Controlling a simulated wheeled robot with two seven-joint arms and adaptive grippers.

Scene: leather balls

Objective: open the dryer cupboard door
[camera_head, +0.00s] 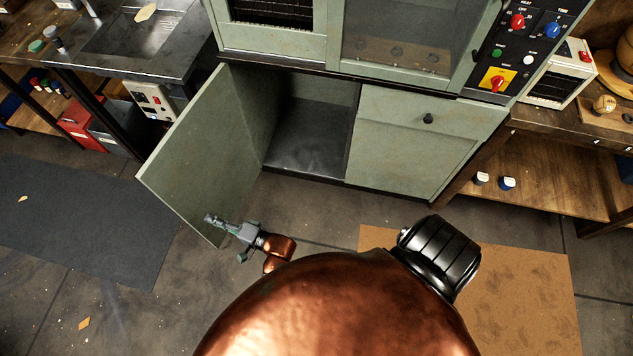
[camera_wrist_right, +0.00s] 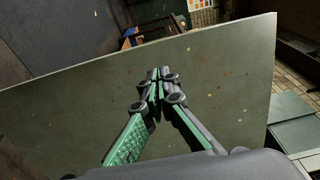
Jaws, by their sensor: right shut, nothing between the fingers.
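The dryer cupboard (camera_head: 410,148) is a pale green cabinet at the back centre in the head view. Its lower left door (camera_head: 195,150) stands swung wide open to the left, and the dark compartment (camera_head: 310,130) behind it looks empty. My right gripper (camera_head: 212,219) is by the door's lower free corner. In the right wrist view my right gripper (camera_wrist_right: 159,75) is shut with nothing between its fingers, in front of the broad flat face of the door (camera_wrist_right: 225,80). Whether the fingertips touch the door I cannot tell. My left gripper is not in view.
A dark metal bench (camera_head: 120,65) stands at the left, with a red box (camera_head: 80,118) under it. A wooden shelf unit (camera_head: 545,185) stands at the right. A grey mat (camera_head: 80,215) and a brown mat (camera_head: 530,290) lie on the floor.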

